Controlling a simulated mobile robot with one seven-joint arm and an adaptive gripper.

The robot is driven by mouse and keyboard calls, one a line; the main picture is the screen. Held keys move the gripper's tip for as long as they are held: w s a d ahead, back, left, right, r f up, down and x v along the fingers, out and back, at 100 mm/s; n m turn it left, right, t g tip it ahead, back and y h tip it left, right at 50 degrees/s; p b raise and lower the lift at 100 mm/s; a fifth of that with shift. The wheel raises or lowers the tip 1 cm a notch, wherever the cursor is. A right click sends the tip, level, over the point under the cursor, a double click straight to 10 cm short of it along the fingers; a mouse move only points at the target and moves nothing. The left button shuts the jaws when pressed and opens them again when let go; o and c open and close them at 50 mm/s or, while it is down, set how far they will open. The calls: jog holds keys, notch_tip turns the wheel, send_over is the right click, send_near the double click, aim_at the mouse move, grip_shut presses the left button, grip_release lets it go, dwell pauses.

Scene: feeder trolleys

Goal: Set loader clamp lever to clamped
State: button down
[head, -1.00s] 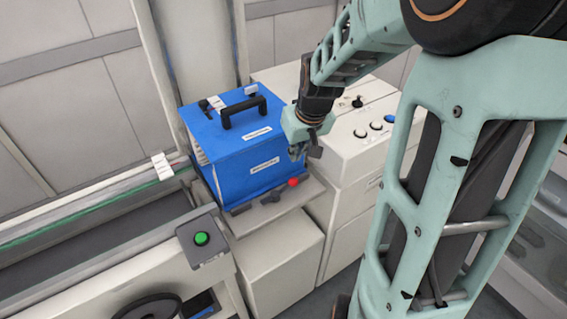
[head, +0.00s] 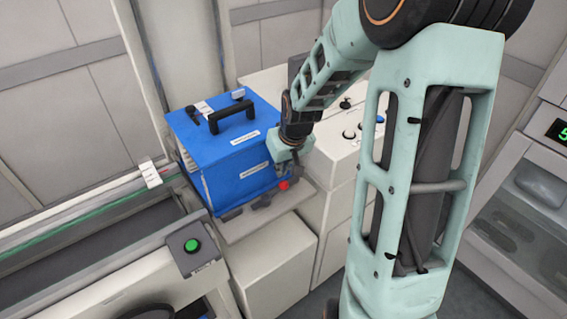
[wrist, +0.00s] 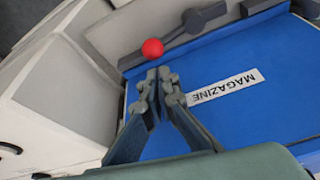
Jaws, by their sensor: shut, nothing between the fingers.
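The clamp lever is a dark bar with a red ball knob (head: 284,185). It lies along the front of the loader shelf (head: 240,228), below the blue magazine box (head: 215,180). The wrist view shows the red knob (wrist: 153,48) and the dark lever bar (wrist: 185,30) beside the blue box face with its "MAGAZINE" label (wrist: 222,86). My gripper (wrist: 158,74) is shut and empty, its fingertips close to the knob. I cannot tell whether they touch it. In the head view my gripper (head: 292,170) is just above the knob, at the box's right front corner.
The box has a black handle (head: 232,124) on top. A white cabinet with buttons (head: 349,134) stands to the right. A conveyor rail (head: 90,222) and a green button (head: 191,245) are at the left. The space in front of the shelf looks clear.

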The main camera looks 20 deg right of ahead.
aim_at(285, 182)
jog(key=shift+x, duration=1.65)
